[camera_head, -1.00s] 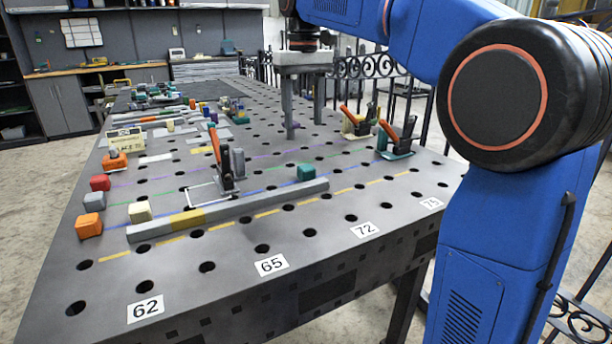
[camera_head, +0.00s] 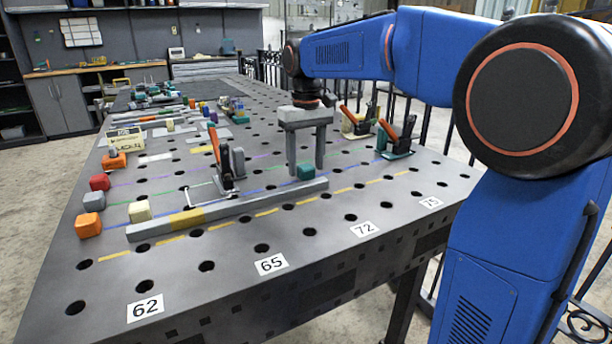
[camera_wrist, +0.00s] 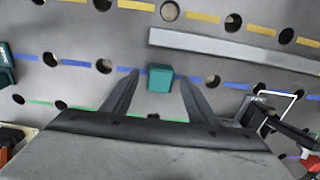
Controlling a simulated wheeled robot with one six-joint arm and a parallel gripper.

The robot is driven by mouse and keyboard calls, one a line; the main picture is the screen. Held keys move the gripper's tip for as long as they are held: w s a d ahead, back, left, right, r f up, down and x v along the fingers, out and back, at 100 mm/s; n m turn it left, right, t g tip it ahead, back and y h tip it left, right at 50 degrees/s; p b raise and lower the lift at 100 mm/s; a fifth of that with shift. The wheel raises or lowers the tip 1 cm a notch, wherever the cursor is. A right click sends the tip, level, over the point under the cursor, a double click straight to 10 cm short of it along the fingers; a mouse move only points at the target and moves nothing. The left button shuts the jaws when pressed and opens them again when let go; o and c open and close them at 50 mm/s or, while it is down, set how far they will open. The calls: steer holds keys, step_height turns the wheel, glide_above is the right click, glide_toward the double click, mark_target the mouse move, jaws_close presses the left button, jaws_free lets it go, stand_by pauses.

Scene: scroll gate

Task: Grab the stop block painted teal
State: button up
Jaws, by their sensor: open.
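The teal stop block (camera_head: 306,172) sits on the perforated table just behind the grey bar, on the blue dashed line. In the wrist view the teal block (camera_wrist: 160,78) lies between the tips of my two fingers, with a gap on each side. My gripper (camera_head: 306,170) is open and empty, pointing down over the table. In the head view its fingers are close to the block, one to the left and one just behind it to the right. I cannot tell the exact height of the fingertips above the table.
A long grey bar (camera_head: 250,204) with a yellow band lies in front of the block. A toggle clamp (camera_head: 226,168) stands left, and more clamps (camera_head: 396,140) stand right. Orange (camera_head: 88,225), cream (camera_head: 139,211), grey (camera_head: 94,201) and red (camera_head: 100,183) blocks sit at the left.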

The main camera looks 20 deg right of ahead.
steer(key=shift+f, duration=0.45)
steer(key=c, duration=1.3)
steer(key=shift+c, duration=0.2)
